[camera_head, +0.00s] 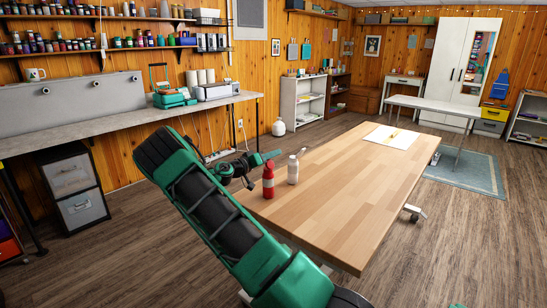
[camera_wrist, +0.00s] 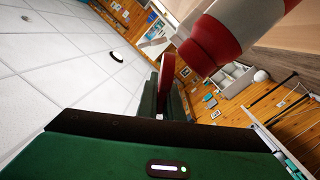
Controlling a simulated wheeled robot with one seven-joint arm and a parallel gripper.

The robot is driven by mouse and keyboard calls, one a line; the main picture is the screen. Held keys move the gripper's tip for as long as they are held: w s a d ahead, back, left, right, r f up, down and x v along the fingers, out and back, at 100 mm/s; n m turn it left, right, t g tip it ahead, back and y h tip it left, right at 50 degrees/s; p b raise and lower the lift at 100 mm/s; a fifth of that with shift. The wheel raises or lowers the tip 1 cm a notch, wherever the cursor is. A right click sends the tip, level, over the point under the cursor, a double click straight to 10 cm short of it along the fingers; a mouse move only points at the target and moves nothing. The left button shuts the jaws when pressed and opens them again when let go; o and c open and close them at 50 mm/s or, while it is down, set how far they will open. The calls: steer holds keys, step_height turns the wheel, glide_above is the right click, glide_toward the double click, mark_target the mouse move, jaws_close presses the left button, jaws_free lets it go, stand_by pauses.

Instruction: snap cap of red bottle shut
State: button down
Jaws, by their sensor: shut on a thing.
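The red bottle (camera_head: 268,182) stands upright on the near left part of the wooden table, with a pale band around its body. In the wrist view the red bottle (camera_wrist: 210,45) fills the top right, its narrower red neck end towards the camera. Its red cap (camera_wrist: 166,68) shows as a thin raised flap, apart from the neck. My gripper (camera_head: 266,158) is at the height of the bottle's top, reaching in from the left. In the wrist view my gripper (camera_wrist: 165,92) is shut on the cap. The hinge is not clear.
A white bottle (camera_head: 293,169) stands just right of the red one. The wooden table (camera_head: 345,185) is otherwise mostly clear, with a white sheet (camera_head: 391,137) and a yellow item at its far end. A long workbench (camera_head: 110,122) runs along the left wall.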

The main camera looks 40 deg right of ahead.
steer(key=shift+w+f+n, duration=0.4)
steer(key=shift+f+n, duration=0.1)
steer(key=shift+n, duration=0.65)
steer(key=shift+w+f+n, duration=0.4)
steer(key=shift+f+n, duration=0.05)
steer(key=shift+n, duration=0.75)
steer(key=shift+w+f+n, duration=0.4)
steer(key=shift+f+n, duration=0.1)
steer(key=shift+n, duration=0.65)
steer(key=c, duration=1.9)
jaws_free()
steer(key=a, duration=1.1)
